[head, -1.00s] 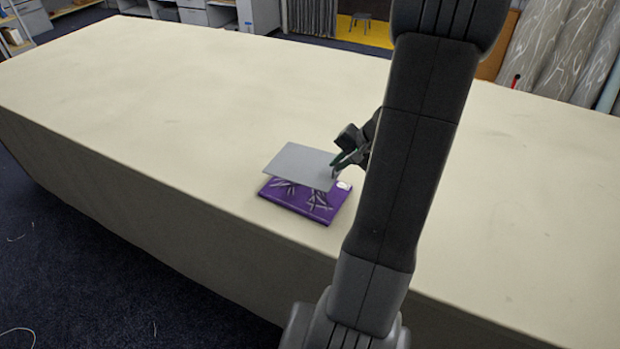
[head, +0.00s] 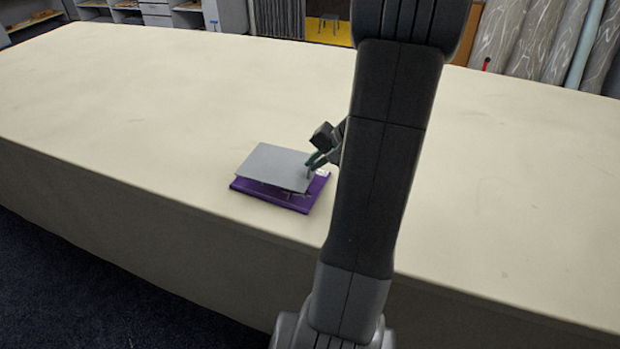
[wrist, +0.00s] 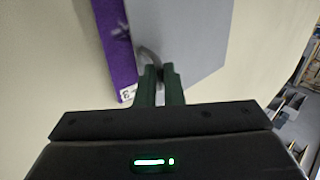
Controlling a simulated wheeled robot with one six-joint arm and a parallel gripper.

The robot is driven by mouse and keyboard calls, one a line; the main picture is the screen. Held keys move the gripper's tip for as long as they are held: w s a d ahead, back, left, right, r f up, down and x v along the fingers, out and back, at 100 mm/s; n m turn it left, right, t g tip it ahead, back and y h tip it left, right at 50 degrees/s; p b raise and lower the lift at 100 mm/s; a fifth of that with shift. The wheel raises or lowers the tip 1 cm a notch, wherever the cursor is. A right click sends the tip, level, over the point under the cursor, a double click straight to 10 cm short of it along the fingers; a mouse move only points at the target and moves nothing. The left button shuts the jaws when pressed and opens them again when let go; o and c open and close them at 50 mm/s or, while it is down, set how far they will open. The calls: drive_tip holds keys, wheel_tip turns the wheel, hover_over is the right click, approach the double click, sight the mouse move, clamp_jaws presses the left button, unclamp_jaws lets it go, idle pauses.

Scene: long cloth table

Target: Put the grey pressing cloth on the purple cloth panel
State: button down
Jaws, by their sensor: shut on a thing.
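The grey pressing cloth (head: 273,165) is a flat, stiff-looking grey sheet. My gripper (head: 312,168) is shut on its right edge. The cloth covers most of the purple cloth panel (head: 294,204), whose front and left edges and right corner show below it. Whether the cloth touches the panel all over or hangs slightly above it, I cannot tell. In the wrist view my gripper (wrist: 160,75) holds the near edge of the grey cloth (wrist: 190,35), and a strip of the purple panel (wrist: 115,45) with a white label shows at its left.
The long cream table (head: 130,110) is clear around the panel. Its front edge runs close below the panel. Shelves and cabinets (head: 160,12) stand behind it at the back left, and fabric rolls (head: 545,40) lean at the back right.

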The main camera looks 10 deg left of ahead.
sight(314, 174)
wheel_tip(314, 174, down, 4)
drive_tip(key=shift+f+b, duration=0.2)
drive_tip(key=shift+b, duration=0.5)
drive_tip(key=shift+r, duration=0.1)
drive_tip(key=c, duration=1.6)
unclamp_jaws()
drive_tip(key=shift+o, duration=0.2)
drive_tip(key=shift+d+r, duration=0.1)
drive_tip(key=shift+r, duration=0.05)
drive_tip(key=p+v, duration=0.3)
drive_tip(key=v, duration=0.8)
drive_tip(key=shift+d+r, duration=0.2)
drive_tip(key=shift+r, duration=0.05)
drive_tip(key=shift+s, duration=0.1)
